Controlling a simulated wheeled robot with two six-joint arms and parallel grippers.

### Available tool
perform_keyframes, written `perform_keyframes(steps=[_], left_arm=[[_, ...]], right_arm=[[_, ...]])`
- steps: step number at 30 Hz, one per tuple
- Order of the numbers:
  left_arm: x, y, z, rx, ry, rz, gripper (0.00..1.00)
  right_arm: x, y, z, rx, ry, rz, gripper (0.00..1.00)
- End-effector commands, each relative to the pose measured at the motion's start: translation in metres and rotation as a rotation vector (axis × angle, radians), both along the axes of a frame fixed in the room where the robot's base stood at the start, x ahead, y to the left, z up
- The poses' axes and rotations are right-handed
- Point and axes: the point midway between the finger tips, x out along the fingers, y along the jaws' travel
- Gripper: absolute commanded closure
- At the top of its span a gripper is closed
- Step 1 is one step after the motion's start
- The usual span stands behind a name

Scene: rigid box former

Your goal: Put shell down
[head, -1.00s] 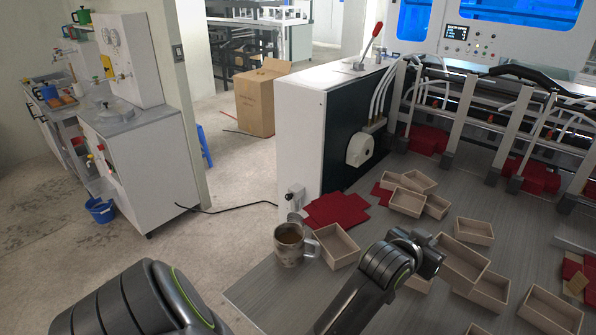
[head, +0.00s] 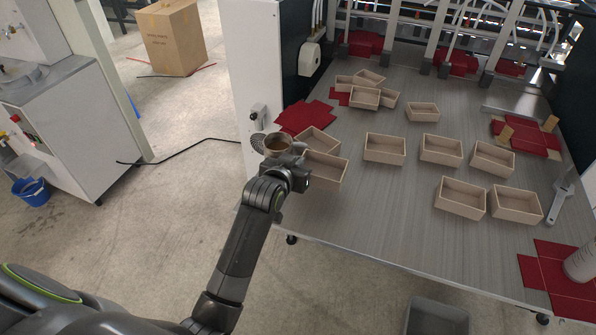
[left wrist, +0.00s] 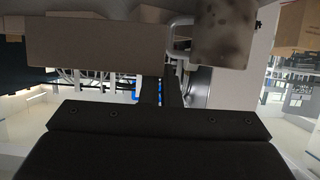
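My left gripper (head: 298,172) is shut on the near left part of a pale, open-topped box shell (head: 327,171). The shell is upright at the left end of the grey table; I cannot tell whether its base touches the top. In the left wrist view, the shell's plain wall (left wrist: 97,40) fills the upper left, and the close-set fingers (left wrist: 162,90) meet its edge. A speckled mug (head: 276,146) of brown drink stands just left of the shell, partly behind the gripper. Another shell (head: 318,141) lies right behind. My right gripper is out of view.
Several open shells, such as one at the table's middle (head: 385,149), stand to the right. Red flat blanks (head: 305,117) lie behind the mug. A grey bin (head: 436,318) is on the floor in front. The front middle of the table (head: 370,215) is bare.

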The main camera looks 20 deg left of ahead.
Motion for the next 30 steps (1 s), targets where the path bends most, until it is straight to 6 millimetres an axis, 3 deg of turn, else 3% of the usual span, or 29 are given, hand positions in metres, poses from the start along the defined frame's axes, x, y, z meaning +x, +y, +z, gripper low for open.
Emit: perform_keyframes(steps=[12,25,30], left_arm=[[-0.001,0.000,-0.048,-0.001,0.001,0.000,1.00],[0.000,0.000,-0.056,0.000,-0.001,0.000,1.00],[0.000,0.000,-0.055,0.000,-0.001,0.000,0.76]], right_arm=[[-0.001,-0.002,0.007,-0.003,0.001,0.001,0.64],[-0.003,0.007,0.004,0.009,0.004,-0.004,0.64],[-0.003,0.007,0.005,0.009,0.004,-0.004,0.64]])
